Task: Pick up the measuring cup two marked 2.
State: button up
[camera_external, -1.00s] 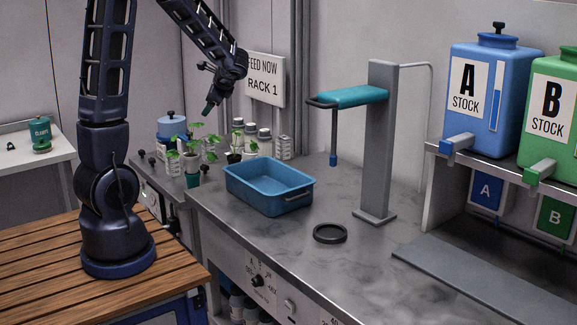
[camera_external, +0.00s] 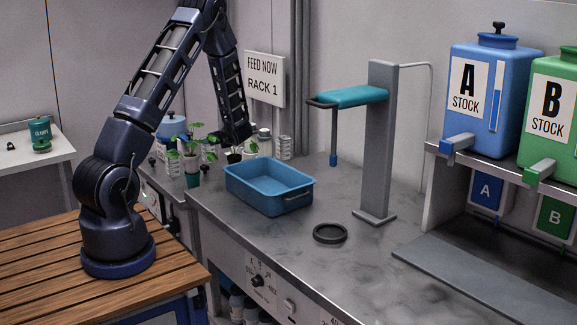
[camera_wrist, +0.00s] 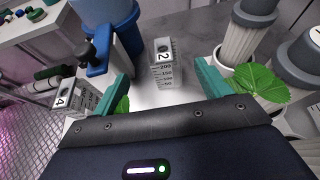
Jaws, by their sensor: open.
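The measuring cup marked 2 (camera_wrist: 164,72) is a small pale upright block-like cup with graduation lines and a 2 label. In the wrist view it stands on the light surface just beyond and between my gripper's fingers. My gripper (camera_wrist: 160,88) has teal fingers spread wide, with nothing between them. A similar cup marked 4 (camera_wrist: 75,102) stands to the left, beside the left finger. In the external view my gripper is hidden behind my forearm and the plants, at the far end of the counter.
A blue container with a tap (camera_wrist: 103,35) stands close behind and left of the cup. Pale ribbed bottles (camera_wrist: 245,35) and green leaves (camera_wrist: 260,85) crowd the right finger.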

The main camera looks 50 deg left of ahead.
aim_at(210, 150)
jog(key=shift+m, duration=0.4)
jog(key=shift+w+d+f+x, duration=0.1)
jog(key=shift+f+x, duration=0.05)
jog(key=shift+x, duration=1.85)
jog(key=shift+w+d+f+x, duration=0.1)
jog(key=shift+f+x, duration=0.05)
jog(key=shift+x, duration=1.9)
jog(key=shift+w+f+x, duration=0.1)
jog(key=shift+f+x, duration=0.05)
jog(key=shift+x, duration=1.85)
jog(key=c, duration=1.1)
jog(key=shift+o, duration=0.2)
